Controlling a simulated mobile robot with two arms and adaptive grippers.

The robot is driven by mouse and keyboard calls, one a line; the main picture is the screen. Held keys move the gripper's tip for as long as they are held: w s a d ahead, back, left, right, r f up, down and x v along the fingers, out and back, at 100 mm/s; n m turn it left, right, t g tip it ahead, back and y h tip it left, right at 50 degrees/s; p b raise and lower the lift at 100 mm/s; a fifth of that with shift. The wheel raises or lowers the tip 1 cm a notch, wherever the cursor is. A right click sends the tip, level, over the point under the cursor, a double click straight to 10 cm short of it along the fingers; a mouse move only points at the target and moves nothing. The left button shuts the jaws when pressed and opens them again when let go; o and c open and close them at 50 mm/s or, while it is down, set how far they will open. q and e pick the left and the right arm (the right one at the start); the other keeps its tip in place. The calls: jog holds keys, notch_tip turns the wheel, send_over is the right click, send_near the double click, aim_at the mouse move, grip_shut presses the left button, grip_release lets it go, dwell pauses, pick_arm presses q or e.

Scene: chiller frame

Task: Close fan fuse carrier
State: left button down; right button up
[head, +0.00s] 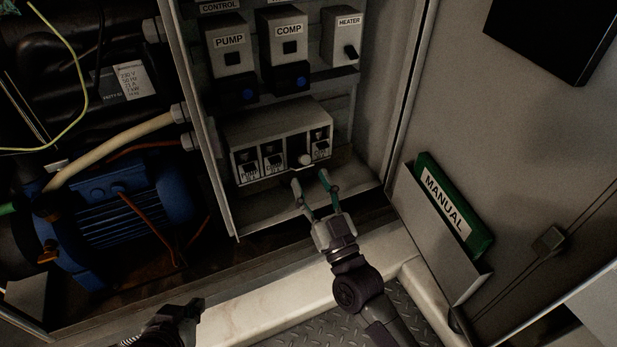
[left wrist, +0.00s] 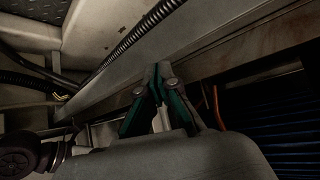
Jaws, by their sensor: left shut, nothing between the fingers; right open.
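The fuse block (head: 290,125) sits low in the open cabinet. My right gripper (head: 310,181) is open just below and in front of this piece, and contact is unclear. My left gripper (head: 193,308) is low at the bottom of the head view, away from the block. In the left wrist view its fingers (left wrist: 161,70) are together and empty.
The PUMP (head: 231,60), COMP (head: 289,46) and HEATER (head: 344,40) switches are above the block. A green manual (head: 455,205) stands in a door pocket at right. A blue motor (head: 125,215) and hoses fill the left bay. The cabinet's bottom sill (head: 270,305) runs across below.

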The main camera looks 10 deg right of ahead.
aim_at(305, 167)
jog(key=shift+x, duration=1)
pick_arm(q)
jog(key=shift+w+d+r+t, duration=0.15)
jog(key=shift+w+r+t, duration=0.15)
jog(key=shift+w+r, duration=0.1)
pick_arm(e)
jog(key=c, duration=0.8)
jog(key=shift+r, duration=0.1)
jog(key=g+p, duration=0.1)
jog(key=p, duration=0.4)
jog(key=r+g+p, duration=0.1)
jog(key=p, duration=0.5)
jog(key=shift+w+r+g+h, duration=0.2)
jog(key=shift+w+g+h, duration=0.1)
jog(key=shift+h, duration=0.1)
jog(key=shift+f, duration=0.1)
pick_arm(q)
jog(key=s+a+f+g, duration=0.1)
jog(key=s+f, duration=0.3)
jog(key=f, duration=0.4)
jog(key=s+a+f+g+y, duration=0.1)
jog(key=s+f+g, duration=0.3)
jog(key=f, duration=0.4)
jog(key=s+a+f+g, duration=0.1)
jog(key=s+f+g, duration=0.1)
jog(key=s+f, duration=0.3)
notch_tip(305, 167, down, 4)
jog(key=shift+a+r, duration=0.1)
jog(key=shift+a, duration=0.1)
